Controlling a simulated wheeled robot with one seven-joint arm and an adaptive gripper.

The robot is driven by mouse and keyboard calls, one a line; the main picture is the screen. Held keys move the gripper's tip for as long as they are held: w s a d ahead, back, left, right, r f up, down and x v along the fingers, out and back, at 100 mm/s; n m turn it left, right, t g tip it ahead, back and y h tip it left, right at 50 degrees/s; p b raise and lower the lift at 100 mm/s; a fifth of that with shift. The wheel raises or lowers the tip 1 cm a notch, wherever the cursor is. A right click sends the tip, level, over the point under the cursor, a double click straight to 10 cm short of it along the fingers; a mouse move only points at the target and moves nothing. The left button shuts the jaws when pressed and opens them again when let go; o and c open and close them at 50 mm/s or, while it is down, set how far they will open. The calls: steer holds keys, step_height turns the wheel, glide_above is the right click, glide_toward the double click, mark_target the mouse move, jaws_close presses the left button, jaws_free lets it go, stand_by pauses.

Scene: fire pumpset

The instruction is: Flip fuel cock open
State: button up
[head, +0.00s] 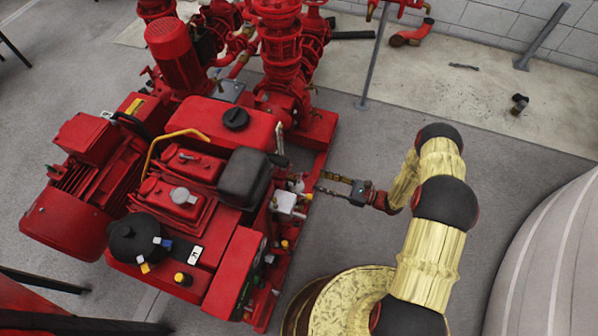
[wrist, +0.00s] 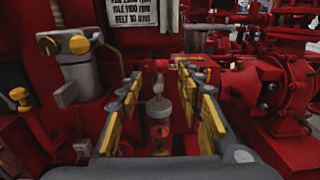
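My gripper (head: 324,183) is at the right side of the red pumpset engine (head: 195,185). In the wrist view my gripper (wrist: 167,80) is open, its yellow-padded fingers spread to left and right. Between them, farther in, stands a small fitting with a pale upright lever and a clear, reddish bowl, which looks like the fuel cock (wrist: 158,108). No finger visibly touches it. I cannot tell which way its lever is set. In the head view the fuel cock is too small to make out among the fittings at the engine's side.
A red flanged housing (wrist: 285,92) is on the right. Bare floor (head: 350,245) lies right of the pumpset; a large pale rounded body (head: 550,260) stands farther right.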

mark_target(306, 175)
steer(key=b+x, duration=0.2)
steer(key=x, duration=0.5)
steer(key=shift+w+a+f, duration=0.15)
steer(key=shift+w+a, duration=0.1)
steer(key=shift+w, duration=0.1)
steer(key=shift+c, duration=1.3)
jaws_close()
